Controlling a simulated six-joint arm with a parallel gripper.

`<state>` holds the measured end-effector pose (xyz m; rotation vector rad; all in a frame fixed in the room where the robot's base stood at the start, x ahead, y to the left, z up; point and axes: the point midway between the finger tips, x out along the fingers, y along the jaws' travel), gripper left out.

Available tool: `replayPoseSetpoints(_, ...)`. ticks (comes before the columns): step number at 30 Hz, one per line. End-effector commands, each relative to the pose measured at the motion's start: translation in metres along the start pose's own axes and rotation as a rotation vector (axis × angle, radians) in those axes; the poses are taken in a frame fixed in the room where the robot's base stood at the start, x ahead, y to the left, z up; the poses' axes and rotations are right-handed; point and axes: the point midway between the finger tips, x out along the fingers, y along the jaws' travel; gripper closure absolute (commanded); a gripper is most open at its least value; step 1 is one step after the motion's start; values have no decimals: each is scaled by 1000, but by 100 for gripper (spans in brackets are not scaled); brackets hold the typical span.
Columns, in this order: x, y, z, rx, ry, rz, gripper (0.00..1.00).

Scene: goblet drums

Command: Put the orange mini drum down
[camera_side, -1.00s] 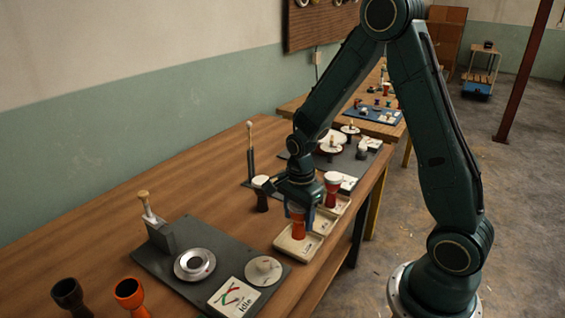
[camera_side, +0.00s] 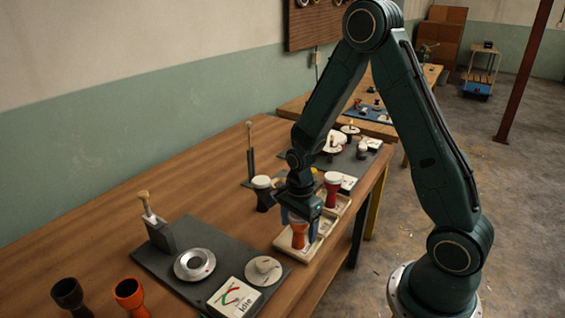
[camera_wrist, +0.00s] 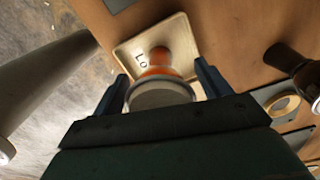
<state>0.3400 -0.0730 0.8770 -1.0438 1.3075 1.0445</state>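The orange mini drum (camera_side: 299,238) stands upright in the nearest of the cream trays (camera_side: 283,243) at the bench's right edge. In the wrist view the drum (camera_wrist: 160,95) shows its pale head close to the camera, with its orange body beyond. The tray (camera_wrist: 181,32) under it bears a label starting "Lo", partly hidden. My gripper (camera_side: 299,222) is just above, with its blue fingers on either side of the drum.
A red drum (camera_side: 332,188) stands in a farther tray, and a black drum (camera_side: 263,197) stands left of my gripper. Open bench lies to the left.

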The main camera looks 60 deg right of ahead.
Motion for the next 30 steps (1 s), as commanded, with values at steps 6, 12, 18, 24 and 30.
replayPoseSetpoints(6,0,0,0,0,0,-1,24)
replayPoseSetpoints(12,-5,0,0,0,0,-3,24)
replayPoseSetpoints(18,-19,-1,0,0,0,-5,24)
replayPoseSetpoints(24,-43,-2,0,0,0,-6,24)
replayPoseSetpoints(30,-72,-1,0,1,-1,-7,24)
